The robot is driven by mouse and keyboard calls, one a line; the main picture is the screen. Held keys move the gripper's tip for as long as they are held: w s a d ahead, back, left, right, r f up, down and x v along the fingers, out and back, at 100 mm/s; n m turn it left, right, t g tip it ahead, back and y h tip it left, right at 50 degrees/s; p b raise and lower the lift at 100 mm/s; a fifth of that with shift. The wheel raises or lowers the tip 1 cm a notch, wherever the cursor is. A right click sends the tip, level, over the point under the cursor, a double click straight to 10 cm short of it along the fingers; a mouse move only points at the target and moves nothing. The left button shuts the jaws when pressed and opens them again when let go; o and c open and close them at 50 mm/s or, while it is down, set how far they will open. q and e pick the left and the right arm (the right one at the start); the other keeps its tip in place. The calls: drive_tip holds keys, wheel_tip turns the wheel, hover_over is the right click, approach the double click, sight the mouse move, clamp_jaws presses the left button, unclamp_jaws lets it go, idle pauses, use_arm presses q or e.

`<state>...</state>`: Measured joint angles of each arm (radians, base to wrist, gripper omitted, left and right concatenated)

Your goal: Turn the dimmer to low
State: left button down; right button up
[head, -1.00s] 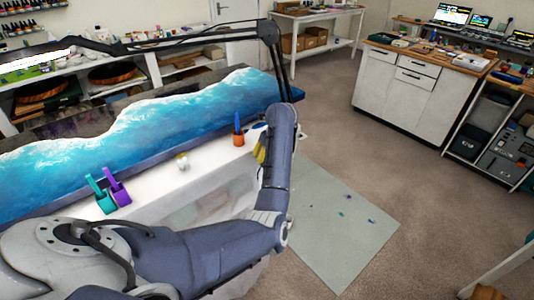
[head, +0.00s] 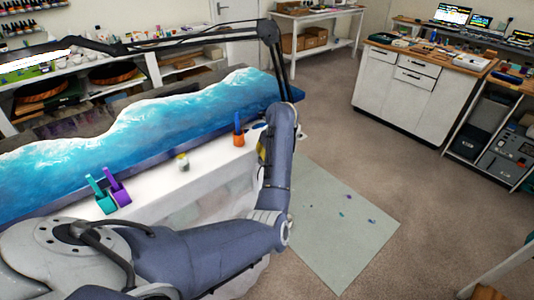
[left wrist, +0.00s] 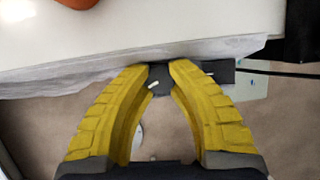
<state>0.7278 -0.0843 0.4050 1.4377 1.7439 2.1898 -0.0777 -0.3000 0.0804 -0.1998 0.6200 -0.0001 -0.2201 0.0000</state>
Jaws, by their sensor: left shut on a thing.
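The dimmer (left wrist: 222,71) is a small dark box at the edge of the white sheeted bench, with a black cable leaving it to the right. Its round dark knob (left wrist: 160,78) carries a short white mark, tilted in the left wrist view. My left gripper (left wrist: 158,72) has its yellow fingertips shut on the knob, one on each side. In the head view, only a little of this left gripper (head: 262,154) shows beside my forearm, and the dimmer is hidden there. My right gripper is in neither view.
An orange cup with a blue tool (head: 238,138) stands close by on the bench; a small jar (head: 183,162) and teal (head: 102,196) and purple (head: 117,188) holders are farther left. A blue-white resin slab (head: 150,120) lies behind. Floor to the right is open.

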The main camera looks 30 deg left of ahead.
use_arm(q)
drive_tip(key=shift+d+f+n+g, duration=0.2)
drive_tip(key=shift+n+g, duration=0.3)
drive_tip(key=shift+n, duration=0.6)
drive_tip(key=c, duration=1.1)
unclamp_jaws()
drive_tip(key=shift+a, duration=0.1)
drive_tip(key=shift+o, duration=0.2)
drive_tip(key=shift+r, duration=0.1)
drive_tip(key=shift+r, duration=0.1)
drive_tip(key=v, duration=1.1)
drive_tip(key=shift+d+r, duration=0.25)
drive_tip(key=shift+r, duration=0.1)
drive_tip(key=shift+s, duration=0.15)
